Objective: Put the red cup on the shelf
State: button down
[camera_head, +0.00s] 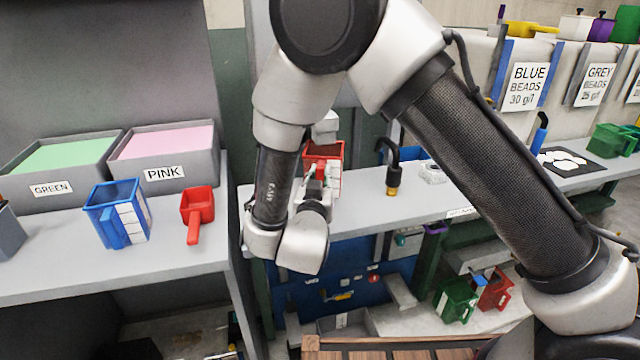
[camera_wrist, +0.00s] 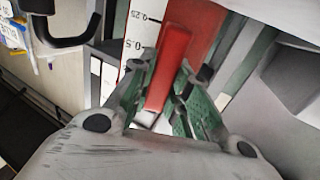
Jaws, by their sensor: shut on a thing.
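My gripper (camera_wrist: 166,88) is shut on the cup's handle (camera_wrist: 167,68), which lies between the green finger pads. In the head view my wrist hides part of the gripper (camera_head: 316,185). The grey shelf (camera_head: 420,203) spans the middle. The cup is at its left part; I cannot tell whether it touches the shelf.
A small red scoop (camera_head: 197,212) and a blue cup (camera_head: 119,212) stand on the left counter (camera_head: 60,262), before green and pink bins. A black tap (camera_head: 391,165) stands right of the held cup. Green (camera_head: 455,300) and red (camera_head: 495,288) cups sit lower.

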jog(key=shift+f, duration=0.65)
jog(key=shift+f, duration=0.15)
jog(key=c, duration=1.3)
grip_release()
jog(key=shift+c, duration=0.2)
jog(key=shift+s, duration=0.4)
jog(key=s+a, duration=0.1)
jog(key=s, duration=1)
jog(key=shift+a, duration=0.15)
jog(key=shift+s, duration=0.2)
